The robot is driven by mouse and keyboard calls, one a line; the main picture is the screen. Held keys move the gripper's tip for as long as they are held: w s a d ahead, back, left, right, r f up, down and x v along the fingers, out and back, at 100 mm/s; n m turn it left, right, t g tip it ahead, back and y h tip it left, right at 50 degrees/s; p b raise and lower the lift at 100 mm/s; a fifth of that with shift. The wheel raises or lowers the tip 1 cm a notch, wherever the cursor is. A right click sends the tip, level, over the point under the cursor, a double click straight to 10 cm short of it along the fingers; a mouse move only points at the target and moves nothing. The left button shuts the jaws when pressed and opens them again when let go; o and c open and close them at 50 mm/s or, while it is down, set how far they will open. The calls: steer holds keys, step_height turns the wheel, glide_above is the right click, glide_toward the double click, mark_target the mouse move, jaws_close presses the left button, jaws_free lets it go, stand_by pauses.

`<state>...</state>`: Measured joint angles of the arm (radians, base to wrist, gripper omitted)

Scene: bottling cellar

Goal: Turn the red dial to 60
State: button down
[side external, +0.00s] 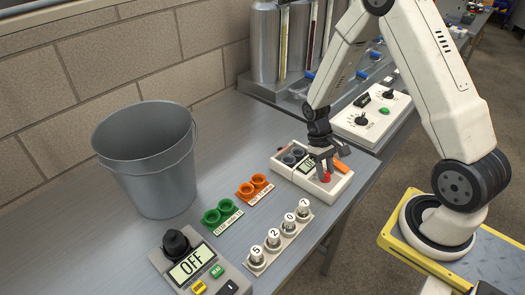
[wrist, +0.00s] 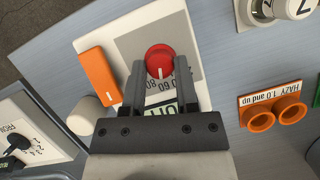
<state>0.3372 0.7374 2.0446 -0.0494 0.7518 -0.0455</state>
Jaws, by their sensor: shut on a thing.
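The red dial (wrist: 160,58) sits on the pale face of a white instrument box (wrist: 190,62). In the wrist view a white line on it points toward my wrist, to upside-down printed numbers; 60 and 80 seem to be among them, partly hidden. My gripper (wrist: 159,70) has one finger on each side of the dial and is shut on it. In the side view the dial (side external: 326,177) shows red below my gripper (side external: 323,168), on the box (side external: 340,190). A display (side external: 307,169) on the box is partly covered by my gripper.
An orange block (wrist: 97,78) lies along the box's edge. On the bench are orange cups (side external: 254,187), green cups (side external: 222,214), a numbered-cap rack (side external: 280,237), a grey device reading OFF (side external: 190,265) and a bucket (side external: 150,160). Another control box (side external: 370,122) stands behind.

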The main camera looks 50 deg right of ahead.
stand_by(0.4)
steer(key=shift+c, duration=1.8)
jaws_free()
steer(key=v, duration=0.7)
steer(key=shift+r, duration=0.4)
steer(key=shift+w, duration=0.15)
steer(key=s+a+r+n+t, duration=0.1)
steer(key=s+a+r+t, duration=0.1)
steer(key=a, duration=0.4)
steer(key=s+a+r+n+t+h, duration=0.1)
steer(key=s+a+r+t, duration=0.1)
steer(key=a+r+t, duration=0.2)
steer(key=shift+s+a+n+t, duration=0.15)
steer(key=shift+a+n+t, duration=0.3)
steer(key=shift+a, duration=0.4)
